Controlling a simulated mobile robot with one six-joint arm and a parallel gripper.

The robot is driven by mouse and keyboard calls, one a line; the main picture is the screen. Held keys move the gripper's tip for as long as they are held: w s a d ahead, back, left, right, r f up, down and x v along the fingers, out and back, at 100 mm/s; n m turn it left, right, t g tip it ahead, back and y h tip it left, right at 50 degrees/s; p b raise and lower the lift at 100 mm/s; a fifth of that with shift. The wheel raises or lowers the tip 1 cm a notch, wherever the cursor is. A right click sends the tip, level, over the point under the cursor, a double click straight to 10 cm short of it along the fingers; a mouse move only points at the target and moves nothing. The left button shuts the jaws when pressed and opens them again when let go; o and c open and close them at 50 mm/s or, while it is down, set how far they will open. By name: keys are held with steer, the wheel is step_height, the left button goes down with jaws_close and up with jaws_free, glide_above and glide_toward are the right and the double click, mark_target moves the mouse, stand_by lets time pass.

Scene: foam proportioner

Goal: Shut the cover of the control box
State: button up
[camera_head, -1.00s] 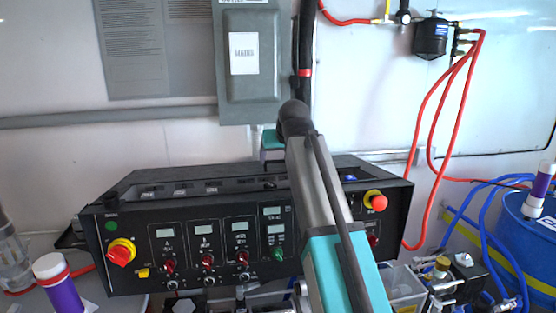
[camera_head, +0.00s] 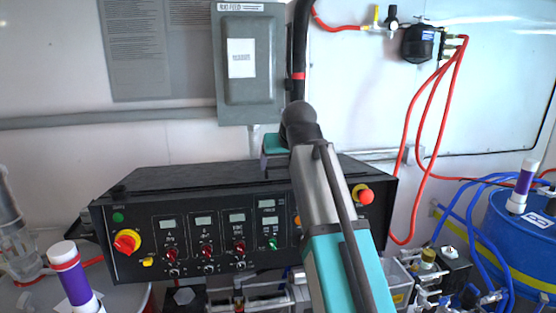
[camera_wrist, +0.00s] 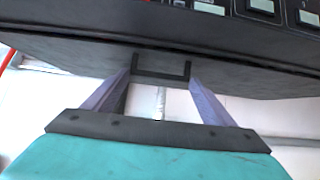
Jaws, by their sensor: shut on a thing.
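The control box (camera_head: 190,240) is a wide black box with knobs, small displays and a red button on its sloping front. Its black cover (camera_head: 190,177) lies along the top, appearing down or nearly so; any small remaining gap is not clear. In the wrist view the dark cover (camera_wrist: 70,52) spans the picture, with a black U-shaped handle (camera_wrist: 162,80) at its edge.
A grey wall box (camera_head: 250,70) hangs just behind the control box. A blue drum (camera_head: 515,235) and red hoses (camera_head: 425,140) are at the right.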

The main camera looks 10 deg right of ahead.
steer(key=shift+s, duration=0.6)
steer(key=o, duration=1.3)
steer(key=shift+s, duration=0.1)
steer(key=shift+o, duration=1)
steer(key=shift+s+r, duration=0.1)
steer(key=shift+r, duration=0.05)
steer(key=shift+r, duration=0.1)
steer(key=b+v, duration=0.4)
steer(key=v, duration=0.9)
steer(key=shift+s+r, duration=0.15)
steer(key=shift+s, duration=0.05)
